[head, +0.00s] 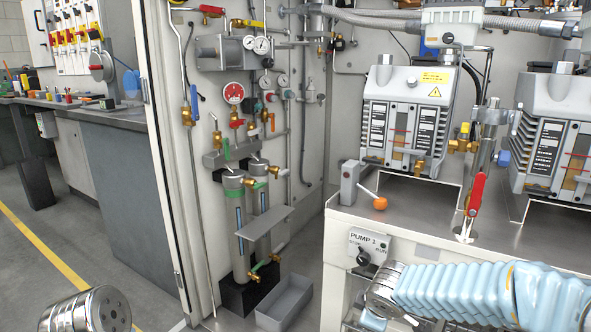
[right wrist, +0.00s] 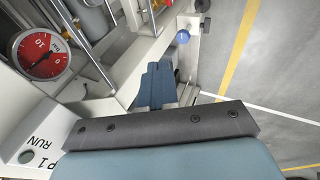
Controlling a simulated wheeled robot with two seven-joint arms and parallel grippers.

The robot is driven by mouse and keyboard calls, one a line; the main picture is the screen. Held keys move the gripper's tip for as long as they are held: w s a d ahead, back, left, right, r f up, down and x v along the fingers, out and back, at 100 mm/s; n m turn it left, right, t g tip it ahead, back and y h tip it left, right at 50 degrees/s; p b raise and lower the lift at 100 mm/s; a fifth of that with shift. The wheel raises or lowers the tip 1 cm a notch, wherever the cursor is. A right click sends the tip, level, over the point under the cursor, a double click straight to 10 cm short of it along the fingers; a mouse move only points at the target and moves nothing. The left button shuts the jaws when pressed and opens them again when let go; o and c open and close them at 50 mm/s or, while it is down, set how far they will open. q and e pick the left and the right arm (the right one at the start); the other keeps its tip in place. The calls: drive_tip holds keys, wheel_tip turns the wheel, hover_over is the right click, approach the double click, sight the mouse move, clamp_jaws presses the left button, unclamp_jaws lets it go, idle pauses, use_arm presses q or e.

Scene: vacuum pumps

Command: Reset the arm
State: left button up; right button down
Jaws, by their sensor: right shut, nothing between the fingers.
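My right arm comes in at the lower right of the head view in a pale blue ribbed sleeve (head: 470,288), with a metal joint at its left end. My right gripper (right wrist: 155,85) shows in the right wrist view as blue fingers beyond a dark bolted bar. The fingers are together with nothing visible between them. In the head view the gripper itself is not clearly seen. A metal joint of my left arm (head: 92,312) shows at the lower left, and my left gripper is out of the picture.
Two vacuum pumps (head: 407,118) stand on a bench at right. A PUMP 1 switch plate (head: 369,245), an orange-knobbed lever (head: 380,203) and a red-handled valve (head: 475,195) are near my right arm. A grey tray (head: 285,300) lies below glass cylinders. Floor at left is open.

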drive_tip(key=s+a+f+m+g+y+p, duration=0.1)
drive_tip(key=s+a+f+m+g+y, duration=0.1)
drive_tip(key=s+f+m, duration=0.5)
drive_tip(key=s+a+f+m+g+y+p, duration=0.1)
drive_tip(key=s+f+m, duration=0.6)
drive_tip(key=s+f, duration=0.8)
wheel_tip(320, 180, down, 7)
drive_tip(key=shift+s+a+r+g+y, duration=0.1)
drive_tip(key=shift+s+a+g+y, duration=0.1)
drive_tip(key=shift+a+g+y, duration=0.75)
